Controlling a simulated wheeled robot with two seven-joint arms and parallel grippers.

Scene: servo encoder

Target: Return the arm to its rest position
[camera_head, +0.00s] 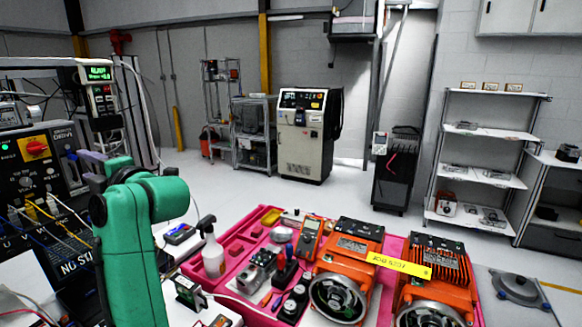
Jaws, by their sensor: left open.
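My green left arm stands raised at the left of the head view. Its left gripper (103,164), with grey-purple fingers, is at the arm's upper left end, in front of the dark control panel. It is open, and I see nothing held in it. The fingertips are small and partly hidden by the arm. My right arm and right gripper are not in view.
The control panel (38,150) with cables stands close at left. Open floor (270,190) lies behind the tray.

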